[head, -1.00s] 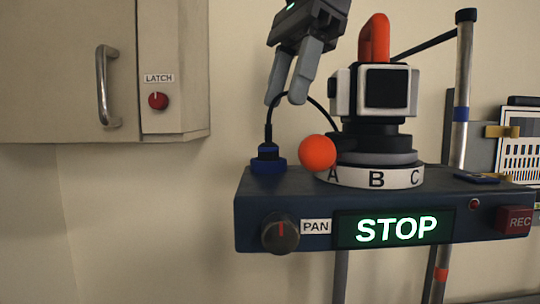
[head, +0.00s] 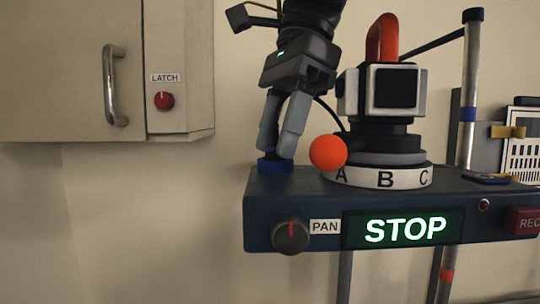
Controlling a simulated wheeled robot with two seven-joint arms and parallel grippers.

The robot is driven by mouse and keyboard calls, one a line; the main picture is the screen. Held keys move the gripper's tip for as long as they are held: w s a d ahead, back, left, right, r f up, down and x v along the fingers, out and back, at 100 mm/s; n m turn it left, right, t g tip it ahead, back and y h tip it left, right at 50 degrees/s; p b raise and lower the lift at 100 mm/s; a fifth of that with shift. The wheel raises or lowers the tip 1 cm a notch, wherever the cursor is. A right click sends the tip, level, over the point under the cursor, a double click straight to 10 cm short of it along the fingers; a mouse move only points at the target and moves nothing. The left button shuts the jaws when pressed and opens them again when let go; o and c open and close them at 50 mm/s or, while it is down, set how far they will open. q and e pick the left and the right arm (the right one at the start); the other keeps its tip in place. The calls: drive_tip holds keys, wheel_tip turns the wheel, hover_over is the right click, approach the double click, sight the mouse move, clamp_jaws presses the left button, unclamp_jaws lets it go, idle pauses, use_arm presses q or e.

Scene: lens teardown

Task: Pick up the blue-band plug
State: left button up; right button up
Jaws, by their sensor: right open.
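The blue-band plug (head: 275,165) stands at the left end of the dark blue console's top. Only its blue lower part shows clearly; its upper part is hidden behind my right gripper's fingers. My right gripper (head: 276,153) points down over the plug, with its fingers on either side of the plug's upper part as seen here. It is open; whether a finger touches the plug I cannot tell. A black cable (head: 326,108) curves behind the gripper towards the camera head. My left gripper is out of view.
An orange ball (head: 328,153) sits just right of the fingers, before the A-B-C turntable (head: 385,179) bearing a white and black camera head (head: 390,88). The console (head: 262,205) has a PAN knob (head: 291,236) and a STOP display (head: 403,229). A cabinet (head: 60,60) hangs left.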

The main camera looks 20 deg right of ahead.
drive_tip(key=shift+d, duration=0.15)
drive_tip(key=shift+a, duration=0.2)
drive_tip(key=c, duration=0.6)
drive_tip(key=shift+d, duration=0.1)
drive_tip(key=c, duration=0.4)
drive_tip(key=shift+r, duration=5)
